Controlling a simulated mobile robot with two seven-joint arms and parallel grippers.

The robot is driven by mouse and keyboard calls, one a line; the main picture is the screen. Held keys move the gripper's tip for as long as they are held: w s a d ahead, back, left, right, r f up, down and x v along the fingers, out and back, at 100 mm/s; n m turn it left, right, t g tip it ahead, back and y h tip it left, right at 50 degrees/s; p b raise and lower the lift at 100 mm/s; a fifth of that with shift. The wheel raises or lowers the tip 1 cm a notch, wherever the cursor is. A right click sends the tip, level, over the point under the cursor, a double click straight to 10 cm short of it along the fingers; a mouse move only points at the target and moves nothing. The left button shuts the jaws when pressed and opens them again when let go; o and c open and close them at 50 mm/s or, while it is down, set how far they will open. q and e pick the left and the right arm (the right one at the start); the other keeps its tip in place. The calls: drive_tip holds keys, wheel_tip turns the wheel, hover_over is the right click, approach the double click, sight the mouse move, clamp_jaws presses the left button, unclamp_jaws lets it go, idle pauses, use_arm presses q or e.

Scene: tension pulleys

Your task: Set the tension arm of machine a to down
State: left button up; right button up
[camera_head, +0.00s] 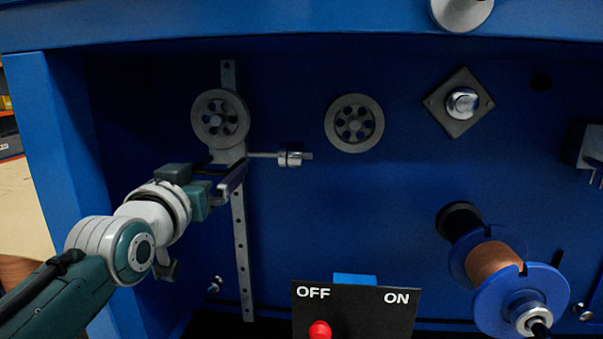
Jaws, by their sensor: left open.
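The machine is a blue panel (330,210) with a vertical slotted rail (241,250) on its left part. A grey pulley (220,119) sits on a carriage near the top of the rail. A horizontal rod with a metal knob end (290,159) sticks out to the right from below this pulley; I take it to be part of the tension arm. My left gripper (238,176) is at the rail, just under the pulley and left of the rod. It is open, and whether its fingers touch the carriage cannot be told. No machine label shows. My right gripper is not in view.
A second grey pulley (354,123) is fixed right of the rail. A copper wire spool (495,266) with blue flanges juts out at lower right. A black OFF/ON switch box (355,312) with a red knob stands at bottom centre. A blue frame post (68,150) borders the left.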

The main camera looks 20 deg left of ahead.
use_arm(q)
drive_tip(key=shift+r, duration=0.1)
clamp_jaws()
idle(0.6)
